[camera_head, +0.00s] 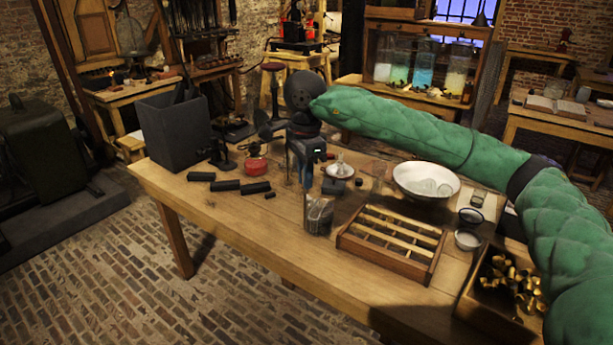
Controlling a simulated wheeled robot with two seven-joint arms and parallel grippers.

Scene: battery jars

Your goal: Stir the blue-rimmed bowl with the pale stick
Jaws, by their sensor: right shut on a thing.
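A small bowl with a dark, bluish rim (470,216) stands on the right part of the wooden table, behind a similar small pale bowl (467,240). My right gripper (307,178) points down over the middle of the table, left of the bowls and well apart from them. It is shut on a thin upright thing, likely the pale stick, mostly hidden by the fingers. Just below it stands a glass jar (319,217) with thin things in it. I cannot tell whether the held thing is inside the jar. My left gripper is not in view.
A slatted wooden rack (391,259) lies between jar and small bowls. A large white bowl (408,177) stands behind it. A box of brass parts (478,306) is at right. Black cylinders (225,185) and a dark bin (172,132) are at left. The front left tabletop is clear.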

